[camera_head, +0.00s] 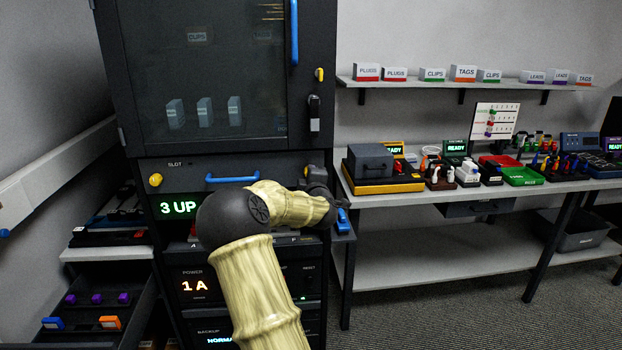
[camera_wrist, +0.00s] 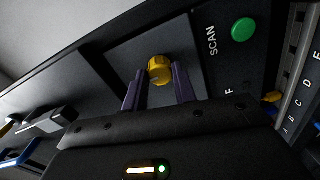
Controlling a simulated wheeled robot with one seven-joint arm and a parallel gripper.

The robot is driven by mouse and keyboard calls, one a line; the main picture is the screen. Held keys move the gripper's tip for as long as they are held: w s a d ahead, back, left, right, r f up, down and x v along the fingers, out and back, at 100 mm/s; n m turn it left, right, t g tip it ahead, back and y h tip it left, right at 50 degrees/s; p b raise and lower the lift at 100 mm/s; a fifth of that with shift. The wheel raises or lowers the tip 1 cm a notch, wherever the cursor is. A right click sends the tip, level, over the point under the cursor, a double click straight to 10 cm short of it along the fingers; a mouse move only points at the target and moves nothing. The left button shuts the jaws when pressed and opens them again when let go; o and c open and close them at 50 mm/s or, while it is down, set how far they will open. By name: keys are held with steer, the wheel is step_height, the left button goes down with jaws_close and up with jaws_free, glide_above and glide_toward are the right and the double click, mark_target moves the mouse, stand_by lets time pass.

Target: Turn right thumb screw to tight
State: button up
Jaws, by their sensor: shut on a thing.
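The right thumb screw is a round, ribbed yellow knob (camera_wrist: 159,70) on a dark panel in the wrist view. My gripper (camera_wrist: 158,84) has its two purple-grey fingers on either side of this knob and is shut on it. The left thumb screw (camera_head: 155,180) is a yellow knob at the panel's left end. Whether the right screw is tight or loose cannot be told.
A blue handle (camera_head: 232,179) lies between the panel ends. A glass-fronted cabinet door (camera_head: 200,75) is above. In the wrist view a green button (camera_wrist: 243,29) marked SCAN is beside the knob. A table (camera_head: 420,203) with several devices stands at right.

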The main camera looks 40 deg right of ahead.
steer(key=o, duration=1)
steer(key=shift+w, duration=0.1)
steer(key=shift+c, duration=0.2)
steer(key=b+v, duration=0.1)
steer(key=v, duration=1.6)
steer(key=shift+s, duration=0.25)
steer(key=shift+a, duration=0.1)
